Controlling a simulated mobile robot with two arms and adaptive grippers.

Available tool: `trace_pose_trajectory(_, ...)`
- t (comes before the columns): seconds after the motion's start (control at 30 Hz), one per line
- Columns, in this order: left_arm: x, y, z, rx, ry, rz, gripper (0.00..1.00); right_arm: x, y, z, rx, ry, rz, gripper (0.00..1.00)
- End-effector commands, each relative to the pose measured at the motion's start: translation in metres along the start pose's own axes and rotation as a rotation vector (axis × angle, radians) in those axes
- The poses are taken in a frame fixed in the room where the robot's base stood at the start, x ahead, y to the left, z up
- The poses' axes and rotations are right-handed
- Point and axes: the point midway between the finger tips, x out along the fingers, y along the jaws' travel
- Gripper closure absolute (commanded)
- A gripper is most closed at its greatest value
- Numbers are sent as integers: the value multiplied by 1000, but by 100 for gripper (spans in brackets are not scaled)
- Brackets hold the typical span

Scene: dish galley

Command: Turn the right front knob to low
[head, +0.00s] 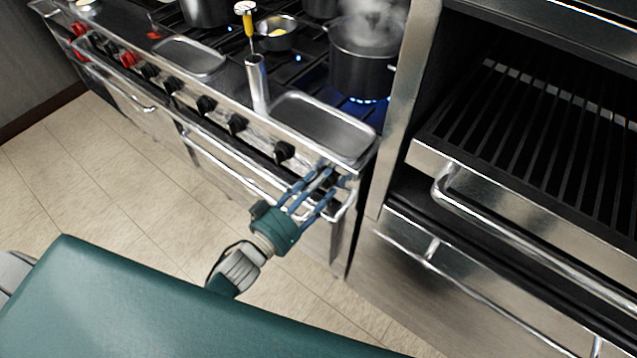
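The stove front (222,128) carries a row of black knobs, with red ones at the far left. My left gripper (334,174) reaches the right end of this row. Its blue fingers are at the panel around a dark shape that seems to be the rightmost knob, mostly hidden by them. I cannot tell whether the fingers grip it or stand apart from it, nor how the knob is turned. The nearest fully visible black knob (284,151) is just left of the fingers. My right gripper is not in view.
A steaming dark pot (361,70) stands over a lit blue burner. A steel tray (322,126) lies at the stove's front right, beside a steel cylinder (257,83). The oven handle rail (232,160) runs below the knobs. A grill unit (540,125) stands at right.

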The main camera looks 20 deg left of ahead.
Motion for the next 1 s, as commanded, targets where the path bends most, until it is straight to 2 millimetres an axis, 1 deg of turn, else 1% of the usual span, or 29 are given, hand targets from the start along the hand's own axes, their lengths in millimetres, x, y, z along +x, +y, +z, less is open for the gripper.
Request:
trace_pose_trajectory(0.03,0,0,0,0,0,0,68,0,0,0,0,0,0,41)
trace_pose_trajectory(0.1,0,0,0,0,1,0,82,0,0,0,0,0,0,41)
trace_pose_trajectory(0.13,0,0,0,0,1,0,85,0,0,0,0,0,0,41)
trace_pose_trajectory(0.4,1,0,-3,6,5,1,86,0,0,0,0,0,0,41)
trace_pose_trajectory(0.57,1,0,-4,43,7,1,86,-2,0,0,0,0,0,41)
trace_pose_trajectory(0.77,2,1,-6,155,10,1,86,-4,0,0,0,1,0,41)
trace_pose_trajectory(1.0,2,2,-7,367,14,0,86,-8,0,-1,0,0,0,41)
